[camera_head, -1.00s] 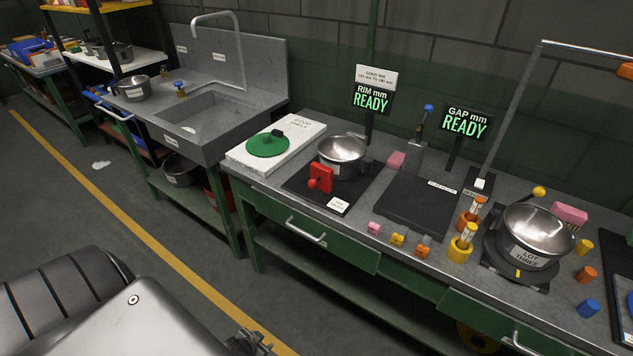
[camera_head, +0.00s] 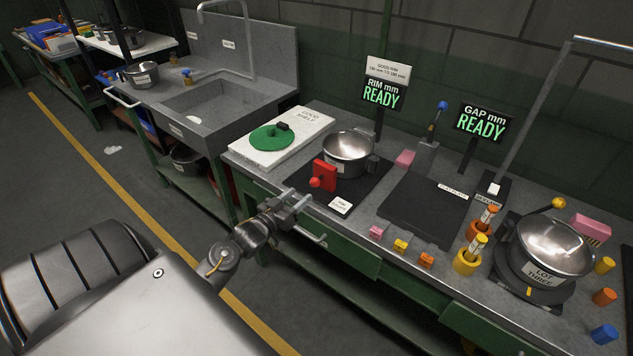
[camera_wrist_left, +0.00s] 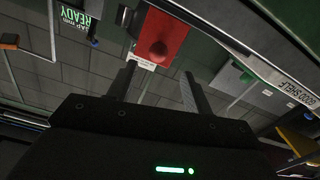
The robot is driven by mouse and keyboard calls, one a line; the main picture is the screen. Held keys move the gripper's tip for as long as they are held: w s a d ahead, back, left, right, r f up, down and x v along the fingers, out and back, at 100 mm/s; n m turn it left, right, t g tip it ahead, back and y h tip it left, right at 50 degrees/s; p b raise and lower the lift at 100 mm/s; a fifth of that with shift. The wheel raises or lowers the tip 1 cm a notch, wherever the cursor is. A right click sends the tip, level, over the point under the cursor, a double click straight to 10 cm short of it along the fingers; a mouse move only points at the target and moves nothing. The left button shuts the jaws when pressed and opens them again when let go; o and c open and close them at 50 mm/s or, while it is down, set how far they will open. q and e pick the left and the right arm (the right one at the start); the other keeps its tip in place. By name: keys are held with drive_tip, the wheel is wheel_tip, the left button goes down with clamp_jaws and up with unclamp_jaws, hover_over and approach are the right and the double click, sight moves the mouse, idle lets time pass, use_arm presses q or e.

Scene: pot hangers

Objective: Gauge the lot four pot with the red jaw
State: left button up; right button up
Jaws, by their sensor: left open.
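The red jaw (camera_head: 325,176), a red block with a round knob, stands on the dark rim gauge plate (camera_head: 362,192). A steel pot (camera_head: 347,147) sits on that plate just behind the jaw; its label is too small to read. I cannot tell whether jaw and pot touch. My left gripper (camera_head: 292,203) is open and empty, in front of the bench edge, left of and below the red jaw. In the left wrist view the gripper (camera_wrist_left: 160,88) has its fingers apart, with the red jaw (camera_wrist_left: 166,38) beyond them. My right gripper is not in view.
The rim display (camera_head: 382,95) and gap display (camera_head: 481,123) both read READY. A pot marked LOT THREE (camera_head: 556,247) stands at right. The white good shelf (camera_head: 302,124) holds a green disc (camera_head: 268,138). Small coloured blocks (camera_head: 401,246) line the bench's front. A sink (camera_head: 210,108) is at left.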

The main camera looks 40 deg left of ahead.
sight(312, 185)
use_arm(q)
drive_tip(key=w+p, duration=0.1)
drive_tip(key=w, duration=0.6)
drive_tip(key=shift+w, duration=1.1)
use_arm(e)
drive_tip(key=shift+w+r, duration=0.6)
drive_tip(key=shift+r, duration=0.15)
use_arm(q)
drive_tip(key=shift+c, duration=0.3)
